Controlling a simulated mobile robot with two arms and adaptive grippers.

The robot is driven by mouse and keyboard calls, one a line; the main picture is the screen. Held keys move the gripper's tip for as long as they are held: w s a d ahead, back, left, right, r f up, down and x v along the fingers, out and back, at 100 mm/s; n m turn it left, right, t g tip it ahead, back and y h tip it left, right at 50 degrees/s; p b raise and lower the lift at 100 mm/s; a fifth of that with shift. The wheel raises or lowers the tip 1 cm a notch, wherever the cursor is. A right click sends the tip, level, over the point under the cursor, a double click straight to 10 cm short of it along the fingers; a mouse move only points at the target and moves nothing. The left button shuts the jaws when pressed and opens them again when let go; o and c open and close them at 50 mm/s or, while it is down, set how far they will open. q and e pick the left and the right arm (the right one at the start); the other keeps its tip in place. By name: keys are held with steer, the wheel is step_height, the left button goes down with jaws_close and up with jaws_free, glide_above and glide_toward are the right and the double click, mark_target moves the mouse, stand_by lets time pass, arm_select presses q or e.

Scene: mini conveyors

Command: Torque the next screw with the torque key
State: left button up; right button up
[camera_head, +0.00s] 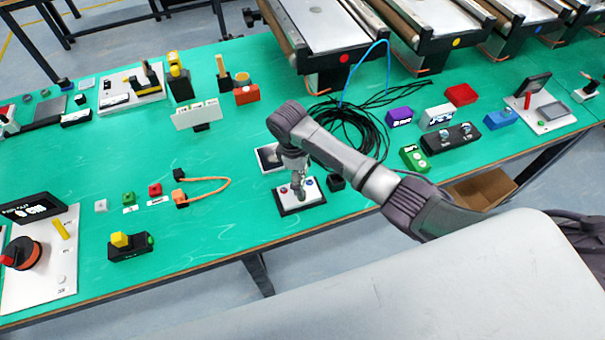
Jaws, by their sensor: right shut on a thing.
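My right gripper (299,191) points down over a small white plate with a dark base (312,197) near the table's front edge. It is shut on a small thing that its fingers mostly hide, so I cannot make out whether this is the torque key. A red round part (283,190) shows on the plate left of the fingers and a blue one (309,183) to their right. Screws are too small to tell at this distance. I cannot tell whether the held thing touches the plate. My left gripper is not in view.
A black cable coil (350,135) lies behind my right arm. A small black block (336,183) stands right of the plate. An orange cable (222,181) with coloured blocks lies to the left. Conveyors (325,30) line the back. Green table (235,222) is clear front left of the plate.

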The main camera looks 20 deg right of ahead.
steer(key=shift+f, duration=0.2)
steer(key=shift+a+m+p, duration=0.1)
steer(key=shift+m+p, duration=0.2)
steer(key=shift+m, duration=0.7)
steer(key=m, duration=0.4)
steer(key=shift+g+y, duration=0.3)
steer(key=shift+y, duration=0.1)
steer(key=m+y, duration=0.1)
steer(key=m, duration=0.5)
steer(key=shift+a, duration=0.1)
steer(key=m, duration=0.6)
steer(key=shift+y, duration=0.4)
steer(key=m, duration=0.5)
steer(key=shift+y, duration=0.3)
steer(key=shift+r, duration=0.1)
